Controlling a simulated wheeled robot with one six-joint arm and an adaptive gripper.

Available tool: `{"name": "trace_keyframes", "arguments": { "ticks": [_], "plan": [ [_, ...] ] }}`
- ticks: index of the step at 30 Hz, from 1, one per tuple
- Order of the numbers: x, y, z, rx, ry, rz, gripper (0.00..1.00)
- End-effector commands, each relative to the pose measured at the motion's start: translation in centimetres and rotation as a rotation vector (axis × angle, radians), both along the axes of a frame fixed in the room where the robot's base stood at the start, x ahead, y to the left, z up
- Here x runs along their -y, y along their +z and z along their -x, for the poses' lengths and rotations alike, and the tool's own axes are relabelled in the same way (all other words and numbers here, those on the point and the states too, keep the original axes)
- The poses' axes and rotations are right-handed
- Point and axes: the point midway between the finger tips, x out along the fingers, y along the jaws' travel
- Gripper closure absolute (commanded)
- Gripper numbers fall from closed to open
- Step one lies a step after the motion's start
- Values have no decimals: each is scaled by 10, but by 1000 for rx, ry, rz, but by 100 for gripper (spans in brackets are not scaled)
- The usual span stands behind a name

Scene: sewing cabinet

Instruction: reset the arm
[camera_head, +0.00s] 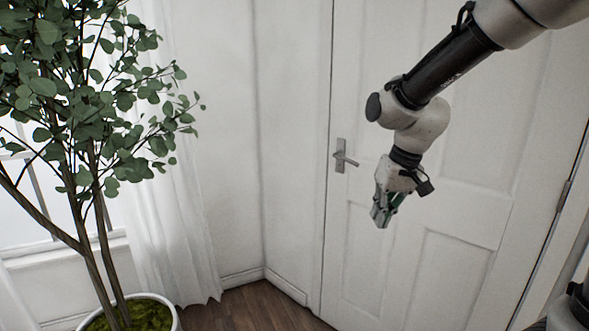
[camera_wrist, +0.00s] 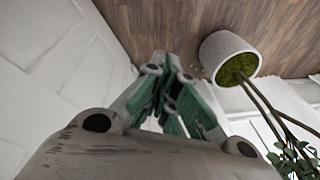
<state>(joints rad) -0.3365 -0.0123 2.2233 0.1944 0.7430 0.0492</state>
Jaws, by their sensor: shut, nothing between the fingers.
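My gripper (camera_head: 380,222) hangs at the end of my arm in the head view, pointing down, in front of a white door. Its fingers are shut with nothing between them. In the wrist view my gripper (camera_wrist: 172,62) shows its green and grey fingers close together at the middle, pointing toward the wooden floor. My arm reaches in from the upper right of the head view, bent at the elbow and wrist.
The white door (camera_head: 470,200) with a metal handle (camera_head: 342,156) is behind my arm. A tall leafy plant (camera_head: 85,110) in a white pot (camera_wrist: 222,52) stands at left by a curtained window (camera_head: 170,210). Bare wooden floor (camera_head: 250,308) lies between plant and door.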

Motion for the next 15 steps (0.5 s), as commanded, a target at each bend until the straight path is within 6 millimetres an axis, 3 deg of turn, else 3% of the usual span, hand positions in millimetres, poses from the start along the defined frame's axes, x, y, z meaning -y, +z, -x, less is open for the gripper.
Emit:
{"name": "trace_keyframes", "arguments": {
  "ticks": [1, 3, 7, 12, 15],
  "plan": [
    [28, 12, 30, -12, 12, 32, 100],
    [63, 24, 70, -32, 28, 80, 100],
    [114, 39, 133, -22, 0, 141, 100],
    [148, 55, 175, 97, -90, 155, 100],
    [157, 69, 184, 168, -138, 147, 100]
  ]
}}
